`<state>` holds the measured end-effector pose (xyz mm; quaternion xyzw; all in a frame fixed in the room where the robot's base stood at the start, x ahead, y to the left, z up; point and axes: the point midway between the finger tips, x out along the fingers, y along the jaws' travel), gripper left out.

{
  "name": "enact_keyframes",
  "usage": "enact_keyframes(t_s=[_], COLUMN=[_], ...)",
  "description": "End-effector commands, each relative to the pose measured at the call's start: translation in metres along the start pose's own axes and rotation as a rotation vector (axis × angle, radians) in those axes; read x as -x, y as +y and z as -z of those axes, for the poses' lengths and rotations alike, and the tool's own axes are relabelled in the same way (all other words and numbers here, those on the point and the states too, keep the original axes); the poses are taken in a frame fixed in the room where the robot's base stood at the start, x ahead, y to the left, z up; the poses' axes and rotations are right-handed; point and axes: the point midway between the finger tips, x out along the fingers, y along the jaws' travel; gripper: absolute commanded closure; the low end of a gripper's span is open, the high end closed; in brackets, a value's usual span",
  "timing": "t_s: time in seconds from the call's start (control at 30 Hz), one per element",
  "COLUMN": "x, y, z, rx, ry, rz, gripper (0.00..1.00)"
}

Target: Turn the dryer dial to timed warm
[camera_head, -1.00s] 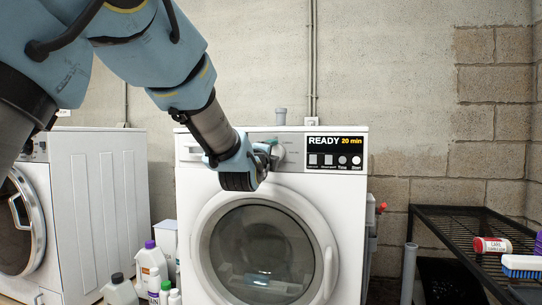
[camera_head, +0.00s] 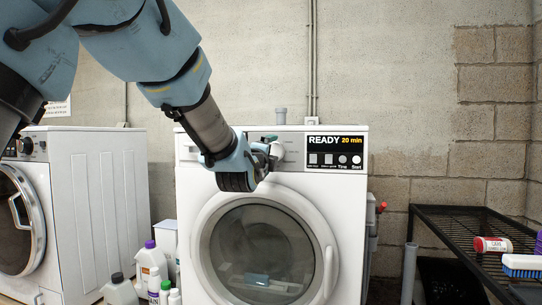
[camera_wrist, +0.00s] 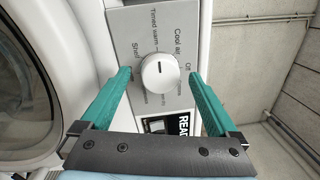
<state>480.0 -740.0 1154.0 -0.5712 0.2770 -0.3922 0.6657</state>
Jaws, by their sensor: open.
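The dryer (camera_head: 350,200) is a white front-loader with a round glass door. In the wrist view its dial (camera_wrist: 160,74) is a white round knob with a short dark mark near its upper edge. The mark points roughly up, between the printed labels "Timed warm" (camera_wrist: 156,30) on the left and "Cool air" (camera_wrist: 181,43) on the right. "Off" shows further right and "Shelf" at left. My gripper (camera_wrist: 160,75) is open, its two teal fingers on either side of the dial with visible gaps. In the head view my gripper (camera_head: 270,149) is at the panel and partly hides the dial.
The dryer display (camera_head: 336,153) reads READY 20 min. A second white machine (camera_head: 90,200) stands at left, with bottles (camera_head: 150,262) on the floor between. A black rack (camera_head: 465,235) with a brush (camera_head: 522,266) and a can is at right.

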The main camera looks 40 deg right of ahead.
Motion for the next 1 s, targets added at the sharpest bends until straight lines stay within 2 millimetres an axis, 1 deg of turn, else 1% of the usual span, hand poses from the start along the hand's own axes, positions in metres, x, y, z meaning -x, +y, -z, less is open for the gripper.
enact_keyframes(t_s=[0.3,0.4,0.5,0.67,1.0], x=[0.062,0.078,0.089,0.096,0.096], y=[0.001,0.001,0.001,0.001,0.000], z=[0.000,0.000,0.000,0.000,0.000], rx=[0.002,0.003,0.001,0.000,0.000], ry=[0.001,0.000,0.001,0.000,0.000], rz=[0.002,0.002,0.001,0.000,0.001], gripper=[0.05,0.05,0.05,0.05,0.05])
